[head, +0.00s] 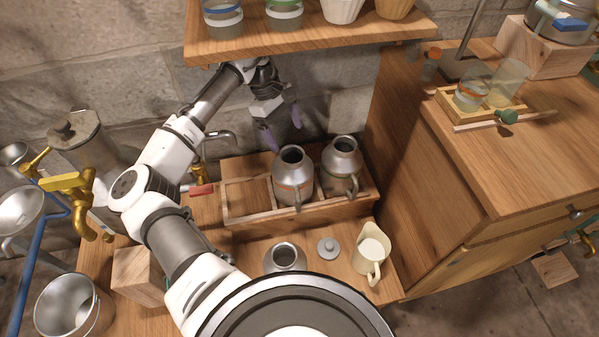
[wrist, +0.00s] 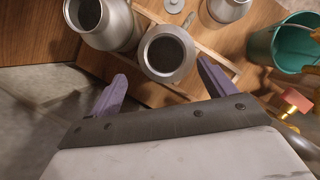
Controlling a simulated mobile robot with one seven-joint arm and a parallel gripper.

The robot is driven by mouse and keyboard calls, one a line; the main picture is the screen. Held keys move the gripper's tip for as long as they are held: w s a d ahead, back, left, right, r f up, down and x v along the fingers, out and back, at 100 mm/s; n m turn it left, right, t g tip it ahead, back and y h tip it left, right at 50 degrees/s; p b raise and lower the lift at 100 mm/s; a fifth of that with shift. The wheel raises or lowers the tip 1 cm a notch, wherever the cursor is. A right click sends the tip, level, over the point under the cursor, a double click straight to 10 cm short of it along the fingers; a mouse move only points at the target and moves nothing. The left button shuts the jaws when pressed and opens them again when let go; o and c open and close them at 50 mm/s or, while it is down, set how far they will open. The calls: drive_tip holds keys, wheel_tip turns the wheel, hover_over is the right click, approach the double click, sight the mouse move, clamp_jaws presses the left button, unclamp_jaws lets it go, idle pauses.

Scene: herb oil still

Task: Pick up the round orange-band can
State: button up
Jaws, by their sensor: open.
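The orange-band can (head: 291,178) is a grey metal can with an open round mouth and a side handle. It stands upright in the wooden rack (head: 246,219) in the head view. My gripper (head: 282,136) is open and empty, above and behind this can, with purple fingers apart. In the wrist view the can (wrist: 167,52) lies beyond and between the fingertips of my gripper (wrist: 161,73), and its band is hidden there. A similar can with a greenish band (head: 342,166) stands close on its right in the head view.
A third can (head: 285,258), a small grey lid (head: 328,248) and a cream jug (head: 371,252) stand in front of the rack. A shelf with cups (head: 300,45) overhangs behind. A red-handled tap (head: 201,189) is left of the rack. A wooden cabinet (head: 440,190) rises at right.

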sight(291, 153)
drive_tip(key=x, duration=0.6)
drive_tip(key=shift+s+a+f, duration=0.2)
drive_tip(key=shift+s+f, duration=0.15)
drive_tip(key=shift+f, duration=0.05)
drive_tip(key=c, duration=1.6)
